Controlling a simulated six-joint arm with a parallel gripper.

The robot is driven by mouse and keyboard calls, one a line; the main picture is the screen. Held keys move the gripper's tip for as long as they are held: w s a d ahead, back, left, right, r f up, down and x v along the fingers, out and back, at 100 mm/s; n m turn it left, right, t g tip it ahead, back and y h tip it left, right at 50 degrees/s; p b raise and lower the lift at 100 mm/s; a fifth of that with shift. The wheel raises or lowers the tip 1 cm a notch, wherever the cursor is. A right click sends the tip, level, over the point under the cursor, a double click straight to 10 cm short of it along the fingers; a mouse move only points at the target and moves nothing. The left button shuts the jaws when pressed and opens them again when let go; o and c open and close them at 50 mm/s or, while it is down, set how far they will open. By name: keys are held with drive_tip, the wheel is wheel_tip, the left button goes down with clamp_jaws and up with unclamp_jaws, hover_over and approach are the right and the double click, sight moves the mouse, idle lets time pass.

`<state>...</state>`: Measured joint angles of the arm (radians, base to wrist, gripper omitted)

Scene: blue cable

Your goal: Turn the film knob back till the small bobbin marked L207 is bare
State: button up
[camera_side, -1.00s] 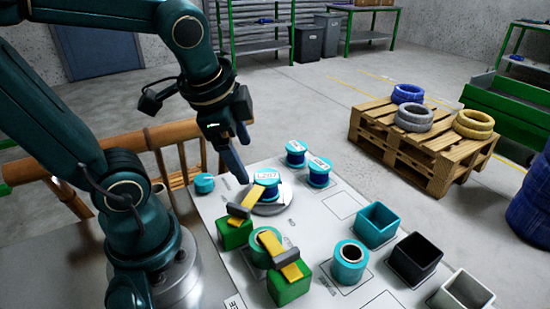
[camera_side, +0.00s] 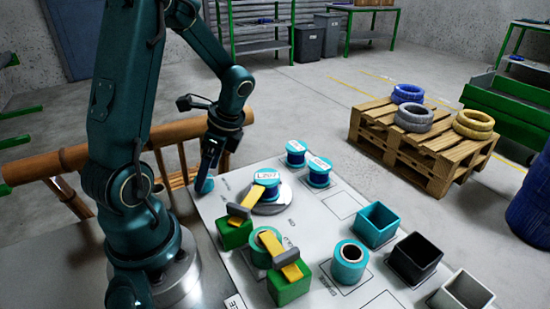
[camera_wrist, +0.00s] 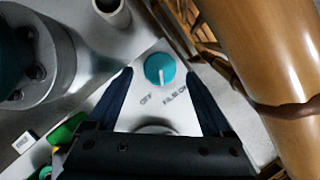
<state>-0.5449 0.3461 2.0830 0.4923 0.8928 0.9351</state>
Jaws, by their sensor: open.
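The teal film knob (camera_wrist: 160,69) sits at the panel's corner, with words reading OFF and apparently FILM ON beside it. Its white pointer faces down in the wrist view, between the two words. In the side view the knob (camera_side: 205,187) is partly hidden by my gripper (camera_side: 207,172). My gripper (camera_wrist: 160,74) is open and points down above the knob, its fingers either side in the picture; I cannot tell if they touch it. The teal bobbin marked L207 (camera_side: 267,176) stands on a round grey plate (camera_side: 277,205). Any film on it is too small to tell.
Green blocks (camera_side: 290,288) carry yellow arms with grey bars; one yellow arm reaches the L207 bobbin. Two labelled bobbins (camera_side: 319,172) stand behind. Teal, black and white bins (camera_side: 466,292) stand at right. A bamboo rail (camera_wrist: 262,50) runs close beside the knob.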

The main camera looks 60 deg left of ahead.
drive_tip(key=shift+x, duration=1.1)
clamp_jaws()
drive_tip(key=n, duration=0.2)
drive_tip(key=n+h, duration=0.1)
drive_tip(key=n, duration=0.1)
drive_tip(key=shift+w+a+n+g+h, duration=0.15)
drive_tip(key=shift+n+g+h, duration=0.15)
drive_tip(key=shift+n+g, duration=0.1)
unclamp_jaws()
drive_tip(key=shift+v, duration=2.6)
